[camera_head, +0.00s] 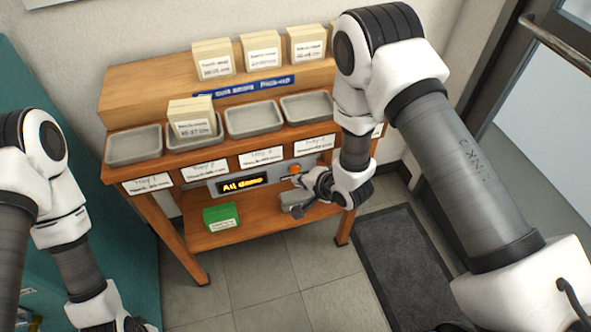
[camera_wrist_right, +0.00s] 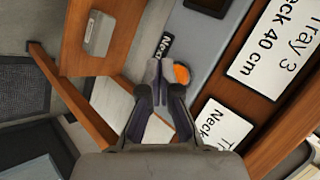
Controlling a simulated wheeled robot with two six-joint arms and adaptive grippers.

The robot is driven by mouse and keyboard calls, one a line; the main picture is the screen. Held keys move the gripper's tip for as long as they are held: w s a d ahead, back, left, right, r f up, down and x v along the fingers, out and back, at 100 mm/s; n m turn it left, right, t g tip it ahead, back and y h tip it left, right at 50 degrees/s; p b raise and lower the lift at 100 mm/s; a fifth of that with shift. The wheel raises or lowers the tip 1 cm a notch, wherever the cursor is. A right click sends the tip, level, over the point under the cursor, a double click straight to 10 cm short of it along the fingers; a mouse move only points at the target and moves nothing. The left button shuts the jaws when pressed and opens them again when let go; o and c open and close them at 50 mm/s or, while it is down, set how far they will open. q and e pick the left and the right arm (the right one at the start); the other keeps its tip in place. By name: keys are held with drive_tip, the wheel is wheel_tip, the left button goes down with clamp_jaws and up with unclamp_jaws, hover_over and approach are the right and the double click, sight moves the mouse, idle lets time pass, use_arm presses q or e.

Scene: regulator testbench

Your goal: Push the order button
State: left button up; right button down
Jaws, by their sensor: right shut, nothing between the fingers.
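The orange order button (camera_head: 295,168) sits on the grey panel (camera_head: 222,188) under the trays, beside a lit display (camera_head: 243,183) reading "All done". In the right wrist view the round orange button (camera_wrist_right: 182,74) shows just right of my fingertips, near a black "Next" label (camera_wrist_right: 165,46). My right gripper (camera_head: 288,180) is shut and empty, in front of the panel close to the button. The wrist view shows its fingers together (camera_wrist_right: 160,72); I cannot tell whether they touch anything. My left arm shows at the left, but its gripper fingers are outside the frame.
Grey trays (camera_head: 135,146) line the wooden bench, and one holds cream boxes (camera_head: 192,117). More boxes (camera_head: 213,60) stand on the upper ledge. A green box (camera_head: 220,215) and a grey item (camera_wrist_right: 98,33) are on the lower shelf. A dark mat (camera_head: 405,265) lies right.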

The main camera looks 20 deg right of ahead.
drive_tip(key=s+p, duration=0.1)
drive_tip(key=s, duration=0.4)
drive_tip(key=shift+d, duration=0.1)
idle(0.5)
drive_tip(key=s+d+f+n+g+h, duration=0.1)
drive_tip(key=s+d+f+n+g, duration=0.1)
drive_tip(key=s, duration=0.6)
drive_tip(key=s+d+f+n+g+h, duration=0.1)
drive_tip(key=s+d+n+g, duration=0.3)
drive_tip(key=s, duration=0.4)
drive_tip(key=s+d+f+n+g+h, duration=0.2)
drive_tip(key=s+d+f+n, duration=0.1)
drive_tip(key=s, duration=0.6)
drive_tip(key=shift+d+f+n+g, duration=0.3)
drive_tip(key=shift+f+n+g, duration=0.1)
drive_tip(key=shift+f+n, duration=0.2)
